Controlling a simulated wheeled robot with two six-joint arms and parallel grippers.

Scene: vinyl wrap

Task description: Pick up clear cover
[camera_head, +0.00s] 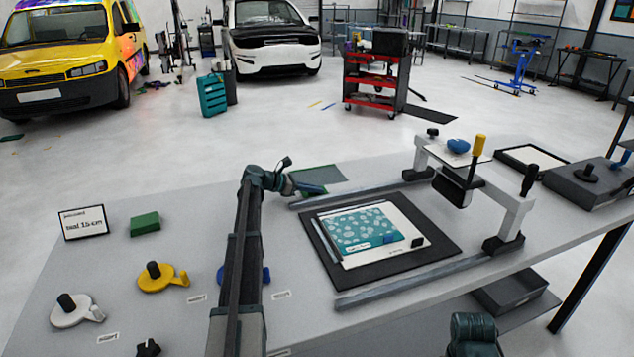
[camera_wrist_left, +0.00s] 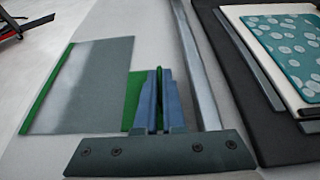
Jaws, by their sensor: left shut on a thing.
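The clear cover is a grey, see-through sheet (camera_head: 325,174) with green edging, lying on the table beyond the rail; it also shows in the left wrist view (camera_wrist_left: 85,85). A green tab (camera_wrist_left: 133,90) is at its right side. My left gripper (camera_head: 310,189) reaches over the table to this tab. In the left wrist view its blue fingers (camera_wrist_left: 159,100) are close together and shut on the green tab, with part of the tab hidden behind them. The sheet looks flat on the table. My right gripper does not show.
A metal rail (camera_head: 355,189) runs close beside the cover. A dark mat (camera_head: 425,265) holds a white board with a teal patterned sheet (camera_head: 360,228). A white gantry press (camera_head: 510,215) stands right. Yellow (camera_head: 160,280) and white (camera_head: 75,312) knobbed tools lie left.

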